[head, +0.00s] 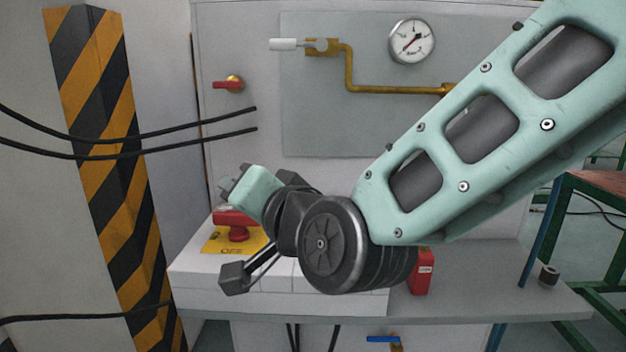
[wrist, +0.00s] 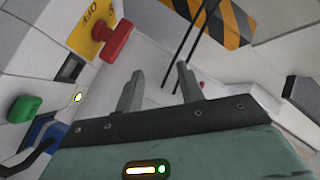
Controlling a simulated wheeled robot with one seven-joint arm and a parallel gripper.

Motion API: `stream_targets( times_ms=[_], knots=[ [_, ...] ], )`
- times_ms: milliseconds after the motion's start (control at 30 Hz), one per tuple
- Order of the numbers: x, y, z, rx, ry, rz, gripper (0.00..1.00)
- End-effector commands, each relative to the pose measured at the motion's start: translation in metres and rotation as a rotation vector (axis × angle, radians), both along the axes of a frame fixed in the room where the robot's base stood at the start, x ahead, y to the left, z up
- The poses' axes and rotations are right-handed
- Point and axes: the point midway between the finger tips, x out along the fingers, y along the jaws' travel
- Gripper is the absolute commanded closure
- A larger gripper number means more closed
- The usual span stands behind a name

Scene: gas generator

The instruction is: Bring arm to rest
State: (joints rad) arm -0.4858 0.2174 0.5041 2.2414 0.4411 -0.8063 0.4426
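My gripper (wrist: 159,80) shows two grey fingers standing apart in the wrist view, with nothing between them. In the head view my gripper (head: 227,184) is at the end of my folded green arm, pointing up and left. There it appears just above and in front of the red emergency knob (head: 237,230) on its yellow plate. The red knob (wrist: 118,44) lies left of the fingers in the wrist view, clear of them. My arm hides part of the control box and panel behind it.
A white control box (head: 200,270) stands on a grey bench (head: 480,288). A striped pillar (head: 105,170) and black cables (head: 130,142) are on the left. A gauge (head: 411,41), brass pipe (head: 390,90) and red valve (head: 229,84) are behind. A green button (wrist: 25,109) shows.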

Motion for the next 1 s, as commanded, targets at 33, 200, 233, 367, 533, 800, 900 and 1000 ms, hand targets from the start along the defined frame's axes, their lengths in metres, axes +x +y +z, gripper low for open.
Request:
stream_targets(
  times_ms=[33, 200, 233, 367, 533, 800, 900, 1000],
  knots=[
    [-0.01, -0.007, -0.016, -0.098, 0.035, 0.044, 0.62],
    [-0.052, -0.044, -0.077, -0.455, 0.177, 0.217, 0.62],
    [-0.06, -0.053, -0.087, -0.517, 0.204, 0.246, 0.62],
    [-0.1, -0.101, -0.125, -0.768, 0.328, 0.376, 0.62],
    [-0.146, -0.162, -0.153, -1.015, 0.475, 0.518, 0.62],
    [-0.202, -0.238, -0.155, -1.265, 0.671, 0.688, 0.62],
    [-0.201, -0.236, -0.131, -1.259, 0.667, 0.684, 0.62],
    [-0.2, -0.236, -0.111, -1.257, 0.667, 0.683, 0.62]
  ],
)
